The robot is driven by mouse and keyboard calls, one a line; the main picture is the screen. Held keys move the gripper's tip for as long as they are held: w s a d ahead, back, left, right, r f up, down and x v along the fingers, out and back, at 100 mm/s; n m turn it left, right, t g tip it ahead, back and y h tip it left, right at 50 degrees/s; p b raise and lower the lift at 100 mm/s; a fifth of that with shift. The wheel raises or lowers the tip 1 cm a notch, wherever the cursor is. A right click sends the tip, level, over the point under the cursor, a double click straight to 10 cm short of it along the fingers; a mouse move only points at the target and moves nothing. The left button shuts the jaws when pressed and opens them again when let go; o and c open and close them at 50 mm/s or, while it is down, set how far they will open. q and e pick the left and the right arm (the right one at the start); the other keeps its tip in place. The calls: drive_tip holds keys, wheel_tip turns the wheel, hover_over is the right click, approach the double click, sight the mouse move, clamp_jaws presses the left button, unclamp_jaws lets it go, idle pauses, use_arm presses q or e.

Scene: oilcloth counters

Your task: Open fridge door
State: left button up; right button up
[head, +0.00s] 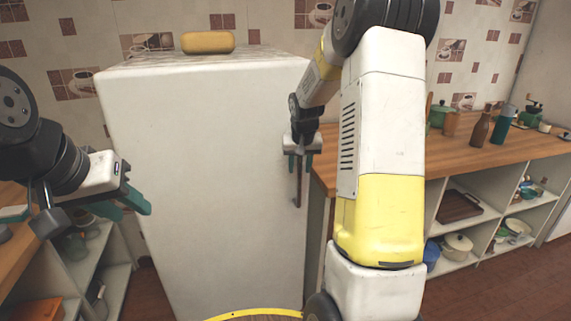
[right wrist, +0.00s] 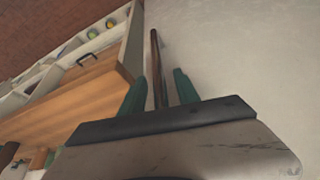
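The white fridge (head: 200,140) stands upright in the middle of the head view, its door shut. Its thin brown upright handle (head: 298,190) is at the right edge of the front. My right gripper (head: 299,160) is at the handle's upper part, pointing at the door. In the right wrist view the handle (right wrist: 156,65) stands between the two teal fingers of that gripper (right wrist: 158,88), with gaps showing on both sides. My left gripper (head: 125,208) is empty, left of the fridge front, its teal fingers apart.
A yellow rounded object (head: 208,42) lies on top of the fridge. A wooden counter (head: 460,150) with bottles and pots stands to the right, over open shelves (head: 480,222). Another shelf unit (head: 105,265) is at the left. My right arm covers part of the right counter.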

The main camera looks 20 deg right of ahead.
clamp_jaws()
idle(1.3)
